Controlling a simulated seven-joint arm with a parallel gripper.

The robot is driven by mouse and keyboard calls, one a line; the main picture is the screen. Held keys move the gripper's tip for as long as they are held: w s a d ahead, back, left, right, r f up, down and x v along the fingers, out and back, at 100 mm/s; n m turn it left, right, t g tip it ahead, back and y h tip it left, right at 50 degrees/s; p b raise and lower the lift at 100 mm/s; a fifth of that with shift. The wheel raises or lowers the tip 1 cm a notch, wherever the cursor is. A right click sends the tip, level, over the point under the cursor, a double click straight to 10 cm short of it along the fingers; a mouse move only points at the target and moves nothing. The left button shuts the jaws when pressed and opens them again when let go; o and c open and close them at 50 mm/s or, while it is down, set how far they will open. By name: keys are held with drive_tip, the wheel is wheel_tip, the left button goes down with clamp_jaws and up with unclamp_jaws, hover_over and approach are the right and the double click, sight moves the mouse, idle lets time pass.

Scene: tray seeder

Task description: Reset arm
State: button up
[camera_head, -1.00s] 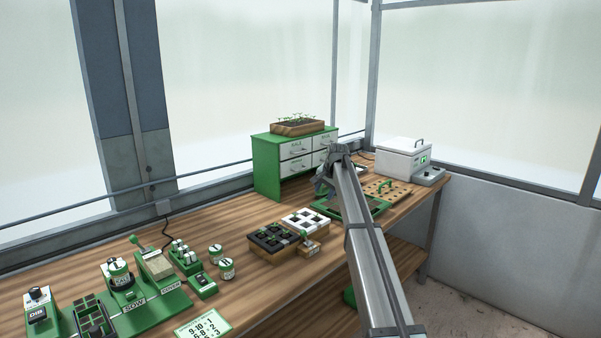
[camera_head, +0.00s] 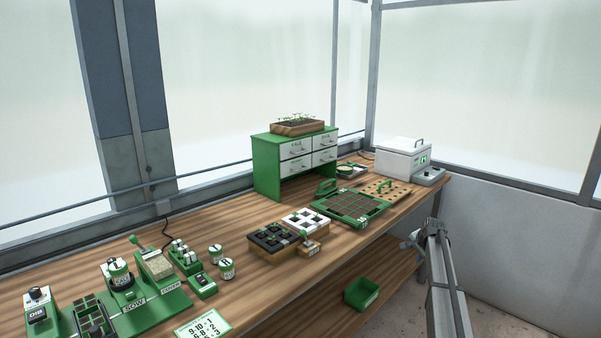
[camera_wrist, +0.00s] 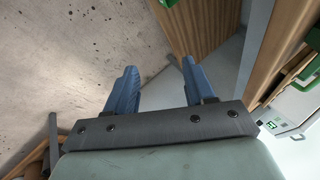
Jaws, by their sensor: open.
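My gripper (camera_wrist: 160,85) shows in the wrist view with its two blue fingers spread apart and nothing between them. The floor and the bench's side lie beyond the fingertips. In the head view my arm is at the lower right, off the bench's right front edge. The gripper's fingers are too small to make out clearly there.
The wooden bench (camera_head: 225,225) carries a green tray (camera_head: 350,205), black and white cell blocks, a drawer cabinet (camera_head: 265,165) and a white box (camera_head: 402,158). A green bin (camera_head: 361,293) sits on the lower shelf. The floor to the right of the bench is open.

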drive_tip(key=s+a+f+n+g, duration=0.2)
drive_tip(key=s+a+f, duration=0.4)
drive_tip(key=s+f, duration=0.45)
drive_tip(key=s+a+f+n+g+y, duration=0.1)
drive_tip(key=s+a+f+n+g, duration=0.1)
drive_tip(key=s+a+f, duration=0.7)
drive_tip(key=s+a+f+n+g, duration=0.2)
drive_tip(key=s+a+f, duration=0.2)
drive_tip(key=s+f, duration=0.85)
drive_tip(key=s+a+f+n+g, duration=0.2)
drive_tip(key=s+a, duration=0.1)
drive_tip(key=s, duration=1.1)
drive_tip(key=s+a+f+n+g, duration=0.2)
drive_tip(key=s+a+f, duration=0.1)
drive_tip(key=s, duration=1.1)
drive_tip(key=s+a+f+n+g+h, duration=0.1)
drive_tip(key=s+a+f+n+g, duration=0.1)
drive_tip(key=s, duration=1.2)
drive_tip(key=shift+s+a+f+n+g, duration=0.35)
drive_tip(key=shift+a+n+g, duration=0.05)
drive_tip(key=shift+g, duration=0.1)
